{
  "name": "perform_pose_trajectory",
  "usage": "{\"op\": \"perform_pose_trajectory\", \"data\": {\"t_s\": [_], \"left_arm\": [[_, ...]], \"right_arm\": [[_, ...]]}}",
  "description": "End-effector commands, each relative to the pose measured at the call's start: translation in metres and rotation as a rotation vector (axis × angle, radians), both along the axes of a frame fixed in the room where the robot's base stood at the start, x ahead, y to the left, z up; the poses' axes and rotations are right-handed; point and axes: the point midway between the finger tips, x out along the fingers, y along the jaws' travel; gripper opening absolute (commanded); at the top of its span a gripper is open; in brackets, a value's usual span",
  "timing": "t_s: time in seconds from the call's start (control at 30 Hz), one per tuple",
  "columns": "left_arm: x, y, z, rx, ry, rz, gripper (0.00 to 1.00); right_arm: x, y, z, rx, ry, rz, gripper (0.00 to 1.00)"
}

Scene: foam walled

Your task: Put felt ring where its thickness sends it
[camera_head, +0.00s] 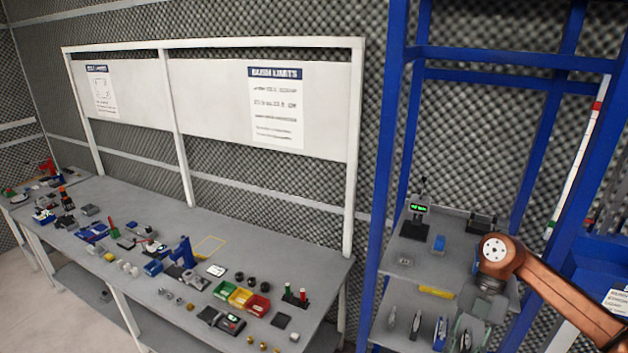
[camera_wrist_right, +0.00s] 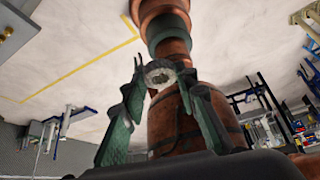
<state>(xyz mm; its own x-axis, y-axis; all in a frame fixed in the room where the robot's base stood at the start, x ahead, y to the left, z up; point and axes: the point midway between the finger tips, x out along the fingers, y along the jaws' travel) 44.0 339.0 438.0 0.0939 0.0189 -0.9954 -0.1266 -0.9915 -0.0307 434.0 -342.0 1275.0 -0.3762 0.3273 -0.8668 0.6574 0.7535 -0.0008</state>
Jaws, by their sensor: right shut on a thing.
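A pale grey felt ring (camera_wrist_right: 160,73) shows in the right wrist view, pinched between the green fingers of my right gripper (camera_wrist_right: 161,82). In the head view my orange right arm reaches in from the right over the shelf in the blue rack; the ring cannot be made out there. A gauge with a lit green display (camera_head: 418,208) stands on that shelf. A green bin (camera_head: 223,290), a yellow bin (camera_head: 240,298) and a red bin (camera_head: 258,306) stand side by side on the bench. My left gripper is not visible.
The grey bench (camera_head: 310,262) carries many small parts and tools. A blue upright (camera_head: 386,200) stands between the bench and the shelf (camera_head: 398,243). A blue block (camera_head: 438,244) lies on the shelf. Several items stand on the level below. A printed notice (camera_head: 276,108) hangs behind the bench.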

Motion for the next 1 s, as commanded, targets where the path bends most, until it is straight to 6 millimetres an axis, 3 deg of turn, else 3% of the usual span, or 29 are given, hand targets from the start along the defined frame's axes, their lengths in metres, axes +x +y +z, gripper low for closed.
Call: {"op": "perform_pose_trajectory", "data": {"t_s": [0.03, 0.37, 0.8, 1.0], "left_arm": [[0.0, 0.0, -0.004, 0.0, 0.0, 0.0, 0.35], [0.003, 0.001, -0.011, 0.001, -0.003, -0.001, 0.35], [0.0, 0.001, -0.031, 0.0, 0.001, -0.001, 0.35], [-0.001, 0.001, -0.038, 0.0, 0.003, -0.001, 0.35]], "right_arm": [[0.006, 0.006, -0.004, 0.002, -0.003, 0.109, 0.12], [0.019, 0.016, -0.017, -0.006, -0.003, 0.577, 0.12], [0.054, 0.046, -0.049, -0.002, 0.001, 1.676, 0.12], [0.068, 0.059, -0.058, 0.001, -0.001, 2.09, 0.12]]}}
